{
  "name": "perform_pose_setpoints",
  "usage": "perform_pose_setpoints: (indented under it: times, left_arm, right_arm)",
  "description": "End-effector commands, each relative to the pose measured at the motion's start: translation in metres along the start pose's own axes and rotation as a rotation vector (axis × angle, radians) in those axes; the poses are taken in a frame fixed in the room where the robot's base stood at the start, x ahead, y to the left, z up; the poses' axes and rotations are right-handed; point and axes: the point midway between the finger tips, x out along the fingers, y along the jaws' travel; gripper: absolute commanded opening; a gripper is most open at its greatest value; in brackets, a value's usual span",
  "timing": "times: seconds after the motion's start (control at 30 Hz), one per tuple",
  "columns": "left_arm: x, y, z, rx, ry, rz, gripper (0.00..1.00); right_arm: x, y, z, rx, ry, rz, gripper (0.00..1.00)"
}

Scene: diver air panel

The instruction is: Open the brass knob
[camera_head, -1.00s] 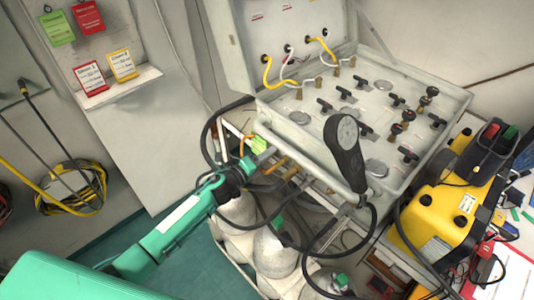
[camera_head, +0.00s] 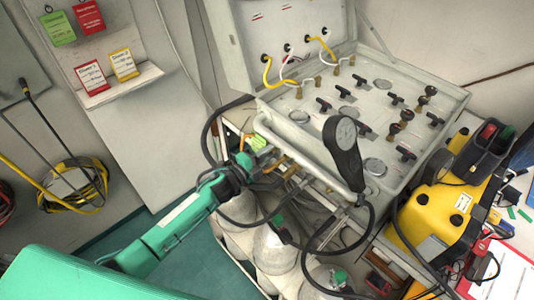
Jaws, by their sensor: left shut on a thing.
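My left gripper (camera_head: 246,161) comes in from the left on my green arm and is at the front left corner of the panel case, low, above the leftmost gas cylinder (camera_head: 237,207). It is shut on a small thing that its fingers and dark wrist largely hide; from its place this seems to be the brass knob. Brass-coloured fittings (camera_head: 283,165) show just right of the fingers, below the case's front rail. The open grey air panel (camera_head: 330,115) carries several black-handled valves and round gauges. My right gripper is not in view.
A green-yellow tag (camera_head: 257,142) is close to my fingers. More cylinders (camera_head: 272,248) stand below. A yellow machine (camera_head: 432,218) is at the right. Floor at lower left is clear.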

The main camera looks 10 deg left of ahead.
Motion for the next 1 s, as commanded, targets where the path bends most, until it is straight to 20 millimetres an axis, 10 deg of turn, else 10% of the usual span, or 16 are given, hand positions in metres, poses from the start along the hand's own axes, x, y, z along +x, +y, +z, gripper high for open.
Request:
perform_pose_setpoints:
  times: [0.27,0.3,0.33,0.73,1.0]
  left_arm:
    - [-0.001,0.001,0.001,0.0,-0.001,0.002,0.0]
    - [-0.001,0.001,0.001,0.0,-0.001,0.002,0.28]
    - [-0.001,0.001,0.001,0.0,-0.001,0.002,0.31]
    - [-0.009,0.002,0.001,0.001,-0.001,0.002,0.31]
    - [-0.059,0.005,0.001,0.001,0.0,0.003,0.31]
  right_arm:
    - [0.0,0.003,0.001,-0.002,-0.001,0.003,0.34]
    - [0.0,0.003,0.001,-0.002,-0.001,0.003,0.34]
    - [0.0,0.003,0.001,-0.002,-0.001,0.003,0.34]
    - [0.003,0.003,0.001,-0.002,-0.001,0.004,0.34]
    - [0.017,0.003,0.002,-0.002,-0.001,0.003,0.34]
